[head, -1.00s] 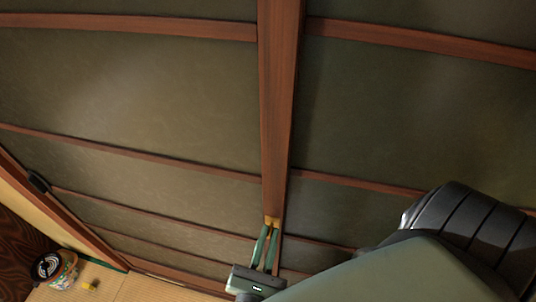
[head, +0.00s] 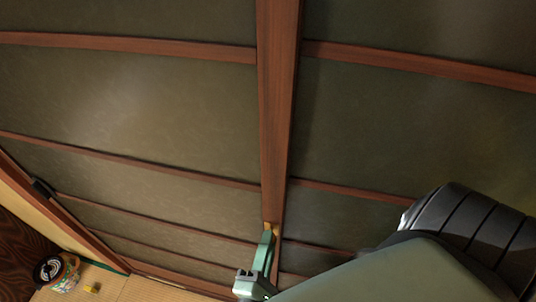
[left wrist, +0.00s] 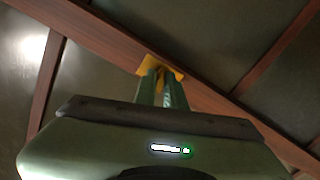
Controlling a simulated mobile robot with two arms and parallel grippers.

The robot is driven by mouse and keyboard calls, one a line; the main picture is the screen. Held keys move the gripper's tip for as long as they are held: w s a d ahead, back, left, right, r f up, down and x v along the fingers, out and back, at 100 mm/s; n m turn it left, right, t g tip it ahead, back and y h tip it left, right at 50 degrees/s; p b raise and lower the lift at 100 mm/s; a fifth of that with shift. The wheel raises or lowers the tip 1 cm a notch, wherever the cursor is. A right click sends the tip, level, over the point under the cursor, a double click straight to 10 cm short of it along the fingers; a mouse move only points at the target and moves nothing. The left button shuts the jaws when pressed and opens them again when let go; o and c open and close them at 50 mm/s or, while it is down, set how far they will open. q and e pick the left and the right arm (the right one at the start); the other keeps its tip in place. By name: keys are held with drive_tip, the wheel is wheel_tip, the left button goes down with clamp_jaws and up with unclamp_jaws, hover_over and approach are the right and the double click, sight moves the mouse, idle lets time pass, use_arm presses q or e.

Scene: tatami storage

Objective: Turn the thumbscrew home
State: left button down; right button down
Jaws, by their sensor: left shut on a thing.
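The thumbscrew's brass-coloured fitting (head: 270,227) is on the wooden upright (head: 279,120) between dark panels, low in the head view. My left gripper (head: 268,237) has its green fingertips at it from below and is shut on it. In the left wrist view the yellow brass piece (left wrist: 174,69) sits against the brown wood, with the two green fingers (left wrist: 161,76) reaching it close together. The screw itself is mostly hidden by the fingertips, so how deep it sits cannot be told. My right gripper is not in view.
Horizontal wooden rails (head: 130,161) cross the dark panels. At the lower left, a round patterned container (head: 65,274) with a dark-and-white top and a small yellow object (head: 92,288) stand on the tatami (head: 140,291).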

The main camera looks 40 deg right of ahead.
use_arm(q)
drive_tip(key=shift+f+m, duration=0.15)
drive_tip(key=shift+m, duration=2.05)
drive_tip(key=c, duration=1.5)
unclamp_jaws()
drive_tip(key=b+v, duration=0.2)
drive_tip(key=v, duration=0.6)
drive_tip(key=shift+w, duration=0.1)
drive_tip(key=shift+w, duration=0.1)
